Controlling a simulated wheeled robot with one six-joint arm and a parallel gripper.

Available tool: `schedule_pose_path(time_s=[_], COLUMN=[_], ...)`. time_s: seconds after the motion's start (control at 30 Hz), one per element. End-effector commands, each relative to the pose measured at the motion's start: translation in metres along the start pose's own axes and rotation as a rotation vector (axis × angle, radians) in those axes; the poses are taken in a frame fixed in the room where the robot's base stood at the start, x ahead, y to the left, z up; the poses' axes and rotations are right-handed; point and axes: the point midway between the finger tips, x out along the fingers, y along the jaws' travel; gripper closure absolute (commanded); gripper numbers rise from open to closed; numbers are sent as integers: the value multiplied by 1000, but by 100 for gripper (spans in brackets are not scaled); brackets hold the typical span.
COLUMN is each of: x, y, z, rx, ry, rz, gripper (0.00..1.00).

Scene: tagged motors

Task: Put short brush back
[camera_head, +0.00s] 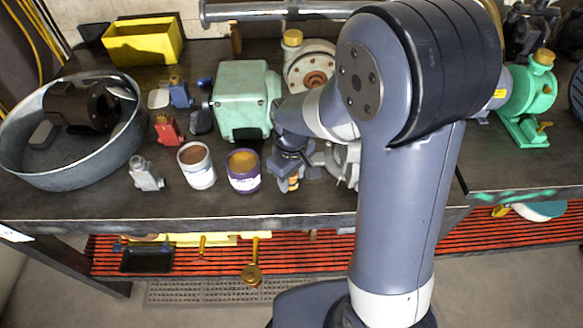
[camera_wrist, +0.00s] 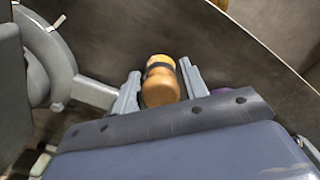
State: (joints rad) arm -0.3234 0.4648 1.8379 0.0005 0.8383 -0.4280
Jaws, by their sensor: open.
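A short orange-brown rounded piece with a dark band, perhaps the short brush (camera_wrist: 160,82), stands between my gripper's two fingers in the wrist view. In the head view its orange end (camera_head: 293,184) shows just below my gripper (camera_head: 291,172), at the right of the purple can. My gripper (camera_wrist: 161,88) is open, with a finger on each side of the piece. I cannot tell whether either finger touches it. The arm hides part of the bench behind and right of it. No bristles are clear.
A purple can (camera_head: 243,183) and a white can (camera_head: 199,174) stand close at the left. A pale green motor (camera_head: 243,98) and a grey casting (camera_head: 346,163) are near. A round metal tray (camera_head: 70,177) is at far left. The bench front strip (camera_head: 200,207) is clear.

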Motion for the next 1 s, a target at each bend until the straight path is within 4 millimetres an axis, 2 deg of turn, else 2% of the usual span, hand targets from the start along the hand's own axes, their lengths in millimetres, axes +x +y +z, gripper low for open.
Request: schedule_pose_path(time_s=[0.17,0.4,0.6,0.8,1.0], x=[-23,-76,-109,-122,-122], y=[1,1,0,0,0], z=[-1,-1,-1,0,0], rx=[0,0,0,0,0], ry=[6,7,4,1,0], rz=[3,3,2,0,0], gripper=[58,58,58,58,58])
